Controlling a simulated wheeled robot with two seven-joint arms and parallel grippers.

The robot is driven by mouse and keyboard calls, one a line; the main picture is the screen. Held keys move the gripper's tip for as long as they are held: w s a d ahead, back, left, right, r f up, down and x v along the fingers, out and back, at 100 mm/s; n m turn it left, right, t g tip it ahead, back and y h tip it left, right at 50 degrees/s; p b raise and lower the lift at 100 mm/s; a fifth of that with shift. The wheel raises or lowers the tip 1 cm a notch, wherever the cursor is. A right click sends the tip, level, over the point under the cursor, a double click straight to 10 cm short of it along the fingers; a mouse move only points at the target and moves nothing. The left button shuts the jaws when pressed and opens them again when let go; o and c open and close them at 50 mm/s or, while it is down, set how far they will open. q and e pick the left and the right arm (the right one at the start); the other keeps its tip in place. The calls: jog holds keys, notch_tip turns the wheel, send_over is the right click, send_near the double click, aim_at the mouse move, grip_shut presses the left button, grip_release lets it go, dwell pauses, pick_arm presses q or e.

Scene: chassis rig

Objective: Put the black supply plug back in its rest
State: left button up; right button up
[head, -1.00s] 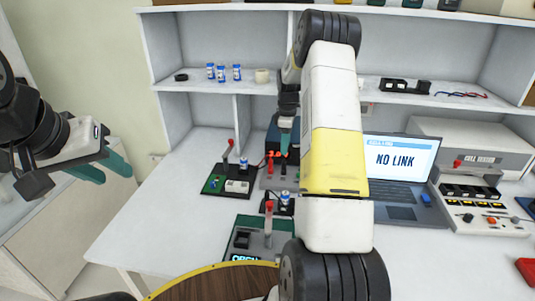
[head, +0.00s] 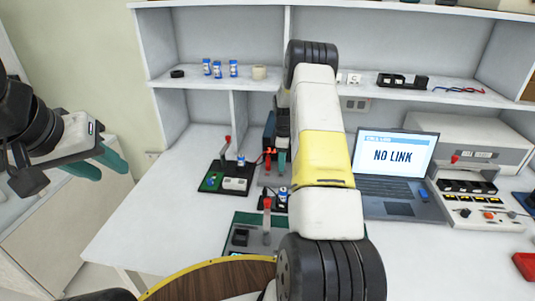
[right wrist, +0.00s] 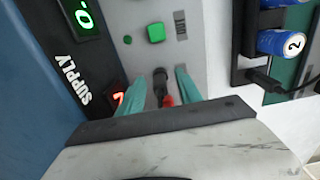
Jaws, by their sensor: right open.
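In the right wrist view a black plug (right wrist: 160,78) stands on the grey panel between my right gripper's teal fingers, with a red plug (right wrist: 168,101) close beside it. My right gripper (right wrist: 159,85) is open around them; I cannot tell whether a finger touches either plug. Another black plug-like piece with a cable (right wrist: 260,78) sits at the battery cradle on the right. In the head view my right gripper (head: 282,157) is low at the supply, partly hidden by my arm. My left gripper (head: 97,165) is open and empty at the far left, away from the bench.
The blue supply box (right wrist: 35,75) stands beside the grey panel, which has a green button (right wrist: 155,32). A blue battery (right wrist: 280,43) lies in the cradle. A laptop (head: 400,205) reads NO LINK. The bench is clear at the left front.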

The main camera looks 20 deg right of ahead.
jog(key=shift+c, duration=0.4)
grip_shut()
